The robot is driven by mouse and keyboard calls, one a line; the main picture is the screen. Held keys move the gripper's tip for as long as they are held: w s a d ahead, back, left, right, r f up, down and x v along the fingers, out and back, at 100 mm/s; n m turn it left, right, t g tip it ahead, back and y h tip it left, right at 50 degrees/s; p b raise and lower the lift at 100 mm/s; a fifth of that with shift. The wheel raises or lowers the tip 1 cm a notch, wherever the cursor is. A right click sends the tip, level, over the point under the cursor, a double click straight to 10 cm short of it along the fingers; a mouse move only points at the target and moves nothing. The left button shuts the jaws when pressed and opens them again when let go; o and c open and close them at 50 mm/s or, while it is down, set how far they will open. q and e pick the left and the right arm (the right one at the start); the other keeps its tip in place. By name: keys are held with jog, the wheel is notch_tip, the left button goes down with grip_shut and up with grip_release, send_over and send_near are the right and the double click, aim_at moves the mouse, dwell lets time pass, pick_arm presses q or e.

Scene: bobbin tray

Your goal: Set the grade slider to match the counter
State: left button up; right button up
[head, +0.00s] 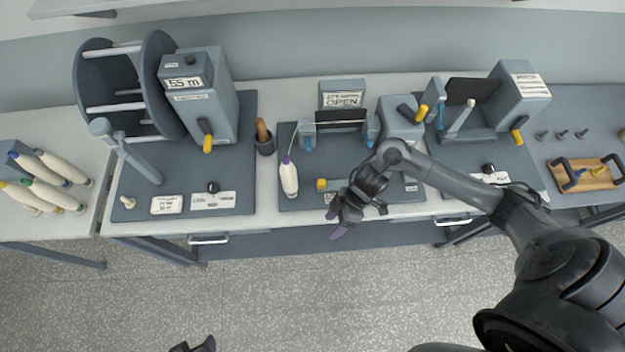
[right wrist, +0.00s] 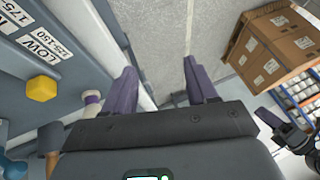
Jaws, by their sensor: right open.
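The counter (head: 184,84) on the tall grey box at the left station reads "55 m". A yellow knob (head: 321,184), which looks like the grade slider, sits at the front of the middle station. In the right wrist view the yellow hexagonal knob (right wrist: 41,88) is beside a label (right wrist: 45,45) with "LOW" and "125-150". My right gripper (head: 337,221) is at the middle station's front edge, just in front of the knob and apart from it. Its purple fingers (right wrist: 161,88) are open and empty. Only a tip of my left gripper (head: 195,346) shows at the bottom edge.
A white bobbin with a purple end (head: 289,178) stands left of the knob. An "OPEN" sign (head: 343,99) is at the back. Several bobbins (head: 48,180) lie far left. A wooden tray with dark handles (head: 590,178) is far right. The floor in front is clear.

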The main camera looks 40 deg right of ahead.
jog(key=w+d+r+t+h+b, duration=0.1)
jog(key=w+d+h+b, duration=0.1)
jog(key=w+d, duration=0.6)
jog(key=t, duration=0.1)
send_near(322, 182)
jog(key=shift+n, duration=0.3)
jog(key=b+x, duration=0.1)
jog(key=x, duration=0.6)
pick_arm(q)
jog(key=shift+a+f, duration=0.1)
jog(key=shift+f, duration=2.1)
pick_arm(e)
jog(key=shift+w+a+f+h, duration=0.1)
jog(key=shift+a+f+h, duration=0.05)
jog(key=shift+f, duration=0.2)
jog(key=shift+w+a+f+h, duration=0.1)
jog(key=shift+a+f+h, duration=0.05)
jog(key=shift+f, duration=0.2)
jog(key=shift+c, duration=0.4)
pick_arm(q)
jog(key=shift+a, duration=0.15)
pick_arm(e)
grip_shut()
